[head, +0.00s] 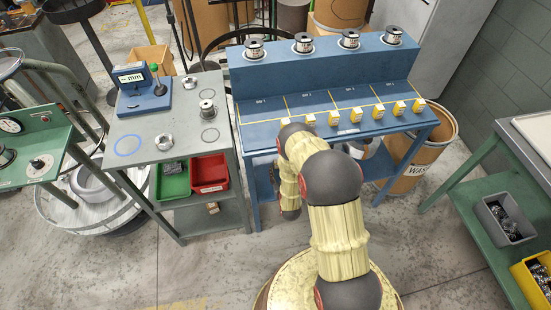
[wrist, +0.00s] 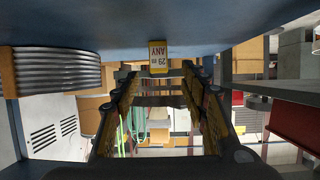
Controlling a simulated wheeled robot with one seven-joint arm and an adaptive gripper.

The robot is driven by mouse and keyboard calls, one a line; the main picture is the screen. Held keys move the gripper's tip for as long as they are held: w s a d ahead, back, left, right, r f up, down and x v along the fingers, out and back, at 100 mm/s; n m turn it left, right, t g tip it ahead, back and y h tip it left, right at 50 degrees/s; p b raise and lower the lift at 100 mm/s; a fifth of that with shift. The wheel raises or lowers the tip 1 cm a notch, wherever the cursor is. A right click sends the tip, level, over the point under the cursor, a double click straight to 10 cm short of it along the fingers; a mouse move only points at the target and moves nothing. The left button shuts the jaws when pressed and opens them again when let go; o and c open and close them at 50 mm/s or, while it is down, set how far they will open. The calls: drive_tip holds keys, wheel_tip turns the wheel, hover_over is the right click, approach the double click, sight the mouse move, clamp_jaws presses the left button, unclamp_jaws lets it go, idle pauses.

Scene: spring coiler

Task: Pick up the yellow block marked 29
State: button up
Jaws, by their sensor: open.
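In the wrist view, the yellow block marked 29 (wrist: 159,57) shows a white label reading "29" and "ANY", upside down. It is at the edge of the blue bench surface, just beyond my fingertips and roughly centred between them. My gripper (wrist: 162,82) is open, with nothing between its fingers. In the head view, several yellow blocks with white faces, such as the one at the right end (head: 418,105), line the front of the blue bench (head: 330,130). Their numbers are too small to read there. My arm hides the gripper's fingers in that view.
Spools such as this one (head: 254,48) stand on the bench's raised back shelf. A grey table (head: 180,115) on the left holds a gauge (head: 143,90), with green (head: 172,182) and red (head: 210,174) bins below. A waste barrel (head: 415,155) stands at right.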

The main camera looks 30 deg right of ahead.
drive_tip(key=b+x, duration=0.3)
drive_tip(key=x, duration=0.4)
drive_tip(key=shift+w+d+f+b, duration=0.1)
drive_tip(key=shift+w+d+b, duration=0.15)
drive_tip(key=shift+b, duration=0.15)
drive_tip(key=c, duration=0.4)
drive_tip(key=c, duration=0.7)
clamp_jaws()
